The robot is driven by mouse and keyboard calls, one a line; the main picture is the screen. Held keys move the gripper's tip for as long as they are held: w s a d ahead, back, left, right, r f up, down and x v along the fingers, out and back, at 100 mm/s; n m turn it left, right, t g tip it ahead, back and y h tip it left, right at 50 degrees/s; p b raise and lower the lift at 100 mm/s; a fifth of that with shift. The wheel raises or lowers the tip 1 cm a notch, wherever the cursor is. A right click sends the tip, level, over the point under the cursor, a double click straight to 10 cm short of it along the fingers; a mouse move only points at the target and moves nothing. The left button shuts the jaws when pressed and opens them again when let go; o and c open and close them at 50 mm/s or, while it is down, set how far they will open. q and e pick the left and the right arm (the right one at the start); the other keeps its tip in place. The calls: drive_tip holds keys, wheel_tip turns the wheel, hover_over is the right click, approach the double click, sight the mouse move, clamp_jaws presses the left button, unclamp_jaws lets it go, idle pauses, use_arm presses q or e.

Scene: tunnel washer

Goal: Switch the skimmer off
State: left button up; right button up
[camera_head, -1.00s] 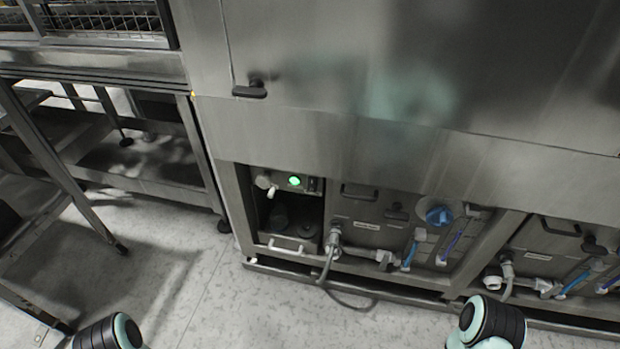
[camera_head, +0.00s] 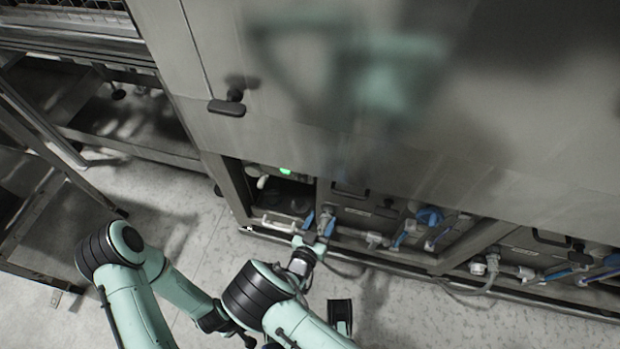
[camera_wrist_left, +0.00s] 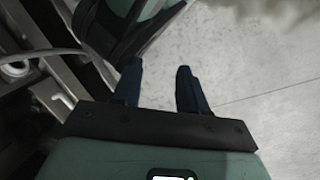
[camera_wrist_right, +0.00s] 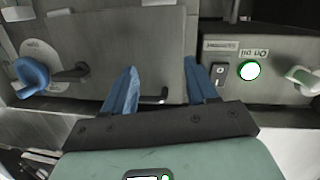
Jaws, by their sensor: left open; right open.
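A small black rocker switch (camera_wrist_right: 218,75) sits on a grey control box beside a round lamp (camera_wrist_right: 248,70) that glows green. The lamp also glows in the head view (camera_head: 286,170). I cannot tell which side of the rocker is pressed. My right gripper (camera_wrist_right: 161,66) is open and empty, with its blue fingers pointing at the machine front. The switch lies just right of its right finger in the right wrist view; contact is not clear. My left gripper (camera_wrist_left: 158,72) is open and empty above the floor.
A blue knob (camera_wrist_right: 32,76) and a dark handle (camera_wrist_right: 72,73) are left of the right gripper. Pipes and hoses (camera_head: 480,266) run along the low bays. A door handle (camera_head: 228,104) sticks out above. My arms are close together. Floor (camera_head: 185,235) is open at left.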

drive_tip(key=a+r+t+y, duration=0.25)
drive_tip(key=a+r, duration=0.35)
drive_tip(key=a, duration=0.4)
use_arm(q)
drive_tip(key=w, duration=0.1)
drive_tip(key=w+d+m+t+b, duration=0.1)
drive_tip(key=w, duration=0.1)
drive_tip(key=w+d+m, duration=0.1)
drive_tip(key=shift+w+d+f+t+b, duration=0.1)
drive_tip(key=shift+w+t+b, duration=0.1)
drive_tip(key=shift+t+b, duration=0.15)
use_arm(e)
drive_tip(key=d+x, duration=0.1)
drive_tip(key=x, duration=1.1)
drive_tip(key=shift+h, duration=0.45)
drive_tip(key=shift+d, duration=0.15)
